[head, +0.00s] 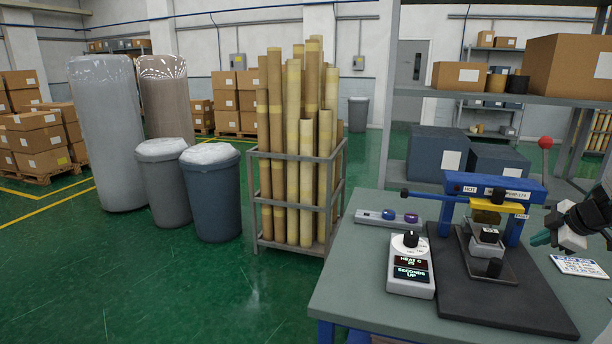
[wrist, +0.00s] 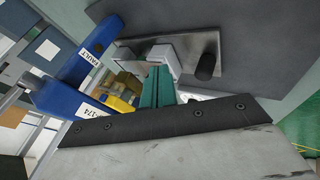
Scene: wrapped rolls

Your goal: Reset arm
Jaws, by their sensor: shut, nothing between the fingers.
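My gripper (head: 541,239) is at the right edge of the head view, just right of the blue press and above the table. Its teal fingers are closed together with nothing between them. In the wrist view the teal fingers (wrist: 157,88) point toward the press's metal plate (wrist: 205,48). Part of my arm runs out of the head view at the right. The blue press (head: 452,188) has a yellow bar (head: 497,205) and stands on a black mat (head: 460,306). In the wrist view the blue frame (wrist: 88,62) is at the left.
A white control box (head: 410,280) with a lit display stands left of the press. A grey strip (head: 372,216) holds a blue and a purple piece. A printed card (head: 580,266) lies at the table's right. Shelves with boxes stand behind; a rack of rolls (head: 300,150) stands left.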

